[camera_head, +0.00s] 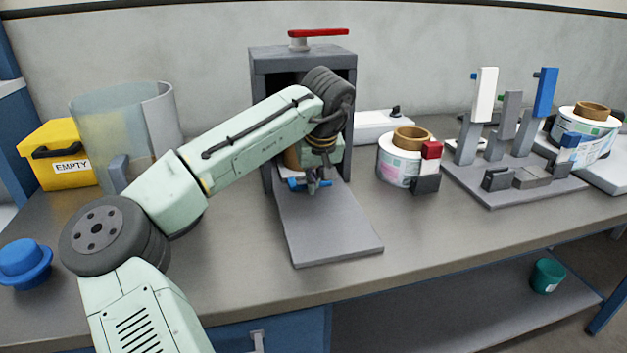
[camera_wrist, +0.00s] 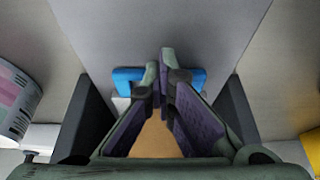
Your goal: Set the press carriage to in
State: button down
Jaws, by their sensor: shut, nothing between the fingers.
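The press (camera_head: 260,66) is a dark grey box frame with an open front and a red lever on top. A flat grey bed plate (camera_head: 330,232) runs out from its mouth towards the table's front. A blue handle (camera_head: 295,183), apparently the carriage's, is at the mouth; it also shows on both sides of my fingers in the wrist view (camera_wrist: 128,76). A tan reel core (camera_wrist: 155,142) lies behind the handle, partly hidden by my gripper. My gripper (camera_head: 312,189) is shut and empty, pointing down at the handle. I cannot tell whether it touches it.
The press's dark side walls (camera_wrist: 88,118) stand close on both sides of my gripper. A labelled reel (camera_head: 398,166) with a red-topped block (camera_head: 430,160) is right of the press. A lever stand (camera_head: 515,178) is further right. A clear cylinder (camera_head: 120,125) and yellow bin (camera_head: 62,177) are left.

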jog(key=c, duration=2.3)
grip_release()
jog(key=o, duration=2.3)
jog(key=shift+w, duration=0.1)
jog(key=shift+r, duration=0.1)
jog(key=v, duration=1.1)
jog(key=shift+s+r, duration=0.25)
jog(key=shift+r, duration=0.1)
